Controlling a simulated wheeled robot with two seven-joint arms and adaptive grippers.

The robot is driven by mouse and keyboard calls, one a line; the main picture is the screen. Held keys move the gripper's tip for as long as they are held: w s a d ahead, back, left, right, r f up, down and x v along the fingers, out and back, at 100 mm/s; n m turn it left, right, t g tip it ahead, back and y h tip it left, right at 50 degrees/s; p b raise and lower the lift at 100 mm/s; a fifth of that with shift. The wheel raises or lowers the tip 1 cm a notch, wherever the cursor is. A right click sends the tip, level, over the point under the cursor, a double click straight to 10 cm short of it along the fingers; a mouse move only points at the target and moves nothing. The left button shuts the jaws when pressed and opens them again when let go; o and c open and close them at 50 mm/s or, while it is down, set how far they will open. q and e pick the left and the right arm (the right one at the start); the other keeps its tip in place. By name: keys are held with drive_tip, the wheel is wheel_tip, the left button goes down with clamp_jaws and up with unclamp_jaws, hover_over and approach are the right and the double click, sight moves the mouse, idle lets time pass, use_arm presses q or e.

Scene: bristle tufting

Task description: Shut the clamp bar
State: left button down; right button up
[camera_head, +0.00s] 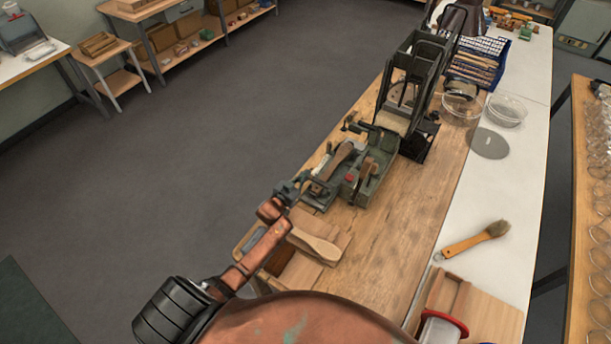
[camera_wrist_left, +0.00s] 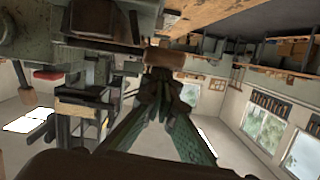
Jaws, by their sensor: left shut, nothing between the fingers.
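The green tufting fixture (camera_head: 372,182) stands on the wooden bench. A brown wooden handle-shaped piece (camera_head: 336,160) lies in it, and a red part shows on its front. I cannot clearly make out the clamp bar or how far it is closed. My left gripper (camera_head: 298,187) is shut and empty at the near-left end of the fixture; I cannot tell whether it touches it. Parts of the fixture (camera_wrist_left: 95,28) fill the upper left. My right gripper is out of view.
A dark tall machine (camera_head: 412,85) stands behind the fixture. A pale wooden paddle (camera_head: 316,244) lies nearer me. A brush (camera_head: 475,239), clear bowls (camera_head: 505,110) and a grey disc (camera_head: 489,143) are on the white strip at right. Open floor lies left.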

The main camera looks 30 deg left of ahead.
use_arm(q)
drive_tip(key=shift+s+f, duration=0.15)
drive_tip(key=shift+f, duration=0.1)
drive_tip(key=shift+r, duration=0.2)
wheel_tip(320, 180, up, 5)
drive_tip(key=p, duration=0.5)
drive_tip(key=b+v, duration=0.1)
drive_tip(key=v, duration=0.8)
drive_tip(key=shift+s+a+f, duration=0.15)
drive_tip(key=shift+s+f, duration=0.15)
drive_tip(key=shift+s, duration=0.1)
